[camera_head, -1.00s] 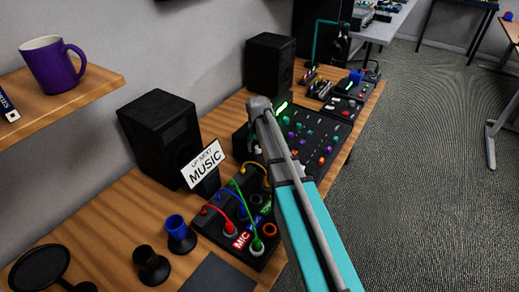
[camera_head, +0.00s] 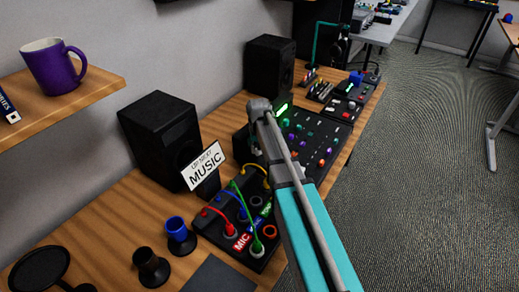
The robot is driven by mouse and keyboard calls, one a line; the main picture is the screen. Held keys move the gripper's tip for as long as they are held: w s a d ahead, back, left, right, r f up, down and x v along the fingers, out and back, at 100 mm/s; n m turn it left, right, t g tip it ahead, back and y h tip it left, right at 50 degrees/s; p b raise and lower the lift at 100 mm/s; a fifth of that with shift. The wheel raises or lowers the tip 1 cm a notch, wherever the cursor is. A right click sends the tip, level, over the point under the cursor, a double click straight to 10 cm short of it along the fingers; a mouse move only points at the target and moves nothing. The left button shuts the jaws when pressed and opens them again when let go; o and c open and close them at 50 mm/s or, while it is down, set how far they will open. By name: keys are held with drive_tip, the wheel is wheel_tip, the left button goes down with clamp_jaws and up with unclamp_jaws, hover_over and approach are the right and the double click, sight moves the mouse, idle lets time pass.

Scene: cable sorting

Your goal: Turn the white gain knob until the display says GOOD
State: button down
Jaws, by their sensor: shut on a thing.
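The mixer (camera_head: 318,135) is a dark panel with several coloured knobs on the table. A small display (camera_head: 282,109) at its back left glows green, but its text is too small to read. My grey and teal arm reaches over the mixer's left side and covers part of it. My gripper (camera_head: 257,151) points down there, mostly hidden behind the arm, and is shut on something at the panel. The white gain knob cannot be made out; the gripper and arm cover that spot.
A patch box (camera_head: 203,222) with red, green, blue and yellow cables stands in front of the mixer. Two black speakers (camera_head: 160,140) stand behind. A MUSIC sign (camera_head: 203,167) stands by the nearer speaker.

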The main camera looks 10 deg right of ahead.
drive_tip(key=shift+m, duration=2.1)
drive_tip(key=shift+c, duration=1.7)
unclamp_jaws()
drive_tip(key=shift+r, duration=0.1)
wheel_tip(320, 180, up, 6)
drive_tip(key=p, duration=0.5)
drive_tip(key=shift+f+p, duration=0.25)
drive_tip(key=shift+p, duration=0.1)
drive_tip(key=s+r+n+p, duration=0.2)
drive_tip(key=s, duration=0.9)
drive_tip(key=s+r+n+p, duration=0.2)
drive_tip(key=s+r+p, duration=0.1)
drive_tip(key=s, duration=0.8)
drive_tip(key=shift+s+d+r+n+p, duration=0.15)
drive_tip(key=shift+d+r+n+p, duration=0.1)
drive_tip(key=shift+r+n+p, duration=0.15)
